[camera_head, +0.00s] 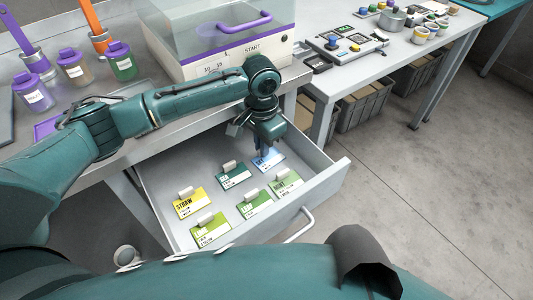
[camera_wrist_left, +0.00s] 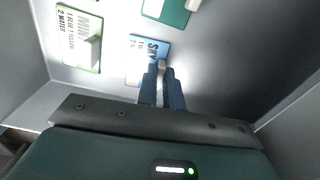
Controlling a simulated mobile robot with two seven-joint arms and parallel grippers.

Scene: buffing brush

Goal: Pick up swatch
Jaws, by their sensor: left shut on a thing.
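Several labelled swatch cards lie in an open drawer (camera_head: 226,226), each with a small pale tab. The blue and white swatch marked SKY (camera_head: 268,163) is at the drawer's far right. My left gripper (camera_head: 265,153) reaches down over it, and in the left wrist view my left gripper (camera_wrist_left: 162,72) is shut on the tab of the SKY swatch (camera_wrist_left: 146,48). The yellow STRAW swatch (camera_head: 188,206), a teal swatch (camera_head: 232,180) and green swatches, one of them at the front (camera_head: 210,232), lie nearby. My right gripper does not show.
A white machine (camera_head: 222,62) with a purple handle stands on the bench above the drawer. The drawer walls and handle (camera_head: 300,226) bound the swatches. Open floor lies to the right.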

